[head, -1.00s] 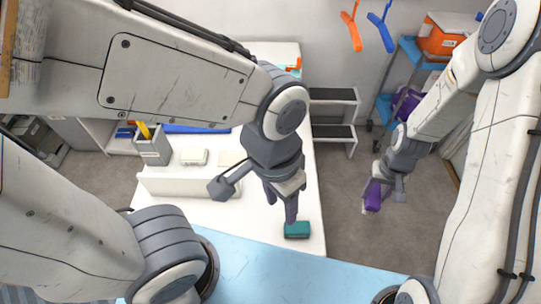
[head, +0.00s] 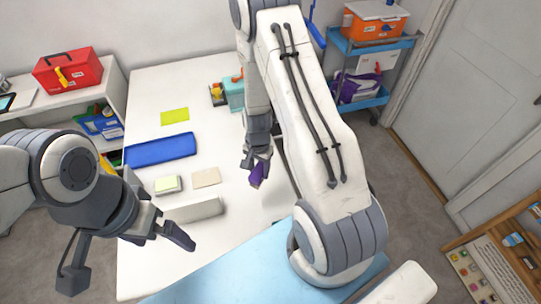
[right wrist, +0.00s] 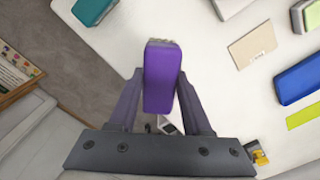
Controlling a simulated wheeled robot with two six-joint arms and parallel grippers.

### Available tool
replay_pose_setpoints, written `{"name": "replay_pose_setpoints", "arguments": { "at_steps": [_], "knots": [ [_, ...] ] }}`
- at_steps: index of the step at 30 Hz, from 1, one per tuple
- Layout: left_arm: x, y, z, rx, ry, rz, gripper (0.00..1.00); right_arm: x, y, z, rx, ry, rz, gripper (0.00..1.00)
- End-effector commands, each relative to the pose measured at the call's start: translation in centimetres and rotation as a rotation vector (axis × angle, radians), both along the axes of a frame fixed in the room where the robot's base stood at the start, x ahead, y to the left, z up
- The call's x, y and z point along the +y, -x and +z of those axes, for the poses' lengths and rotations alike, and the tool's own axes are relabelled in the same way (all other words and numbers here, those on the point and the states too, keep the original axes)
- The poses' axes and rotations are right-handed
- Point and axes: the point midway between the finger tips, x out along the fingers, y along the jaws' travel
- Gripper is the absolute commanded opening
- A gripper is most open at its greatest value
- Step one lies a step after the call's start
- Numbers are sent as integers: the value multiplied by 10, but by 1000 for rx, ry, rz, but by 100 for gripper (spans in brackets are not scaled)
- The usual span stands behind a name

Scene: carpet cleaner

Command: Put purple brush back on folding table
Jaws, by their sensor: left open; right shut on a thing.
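The purple brush (head: 257,177) is held in my right gripper (head: 259,162), over the right part of the white table (head: 214,82) in the head view. In the right wrist view the purple brush (right wrist: 162,78) stands between the two fingers (right wrist: 162,108), with pale bristles along one side. The white table top (right wrist: 222,85) lies beyond it; I cannot tell the exact gap. My left gripper (head: 160,238) is open and empty, near the table's front left. My right arm hides part of the table's right side.
On the table are a blue case (head: 160,150), a yellow-green sheet (head: 174,116), a beige card (head: 206,177) and a white block (head: 196,209). A teal block (right wrist: 92,10) shows in the right wrist view. A blue cart (head: 362,102) stands behind right.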

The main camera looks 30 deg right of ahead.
Motion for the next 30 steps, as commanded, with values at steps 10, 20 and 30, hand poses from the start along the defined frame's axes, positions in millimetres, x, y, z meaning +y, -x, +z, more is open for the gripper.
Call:
{"name": "replay_pose_setpoints", "arguments": {
  "at_steps": [10, 20, 30],
  "knots": [
    [0, 0, 56, 0, 0, -4, 100, -46, 16, 8, 12, 15, -788, 0],
    [0, 0, 55, 0, 0, -4, 100, -48, 16, 5, 11, 16, -844, 0],
    [0, 0, 43, 0, 0, -3, 100, -46, 16, -7, 12, 16, -844, 0]
  ]
}}
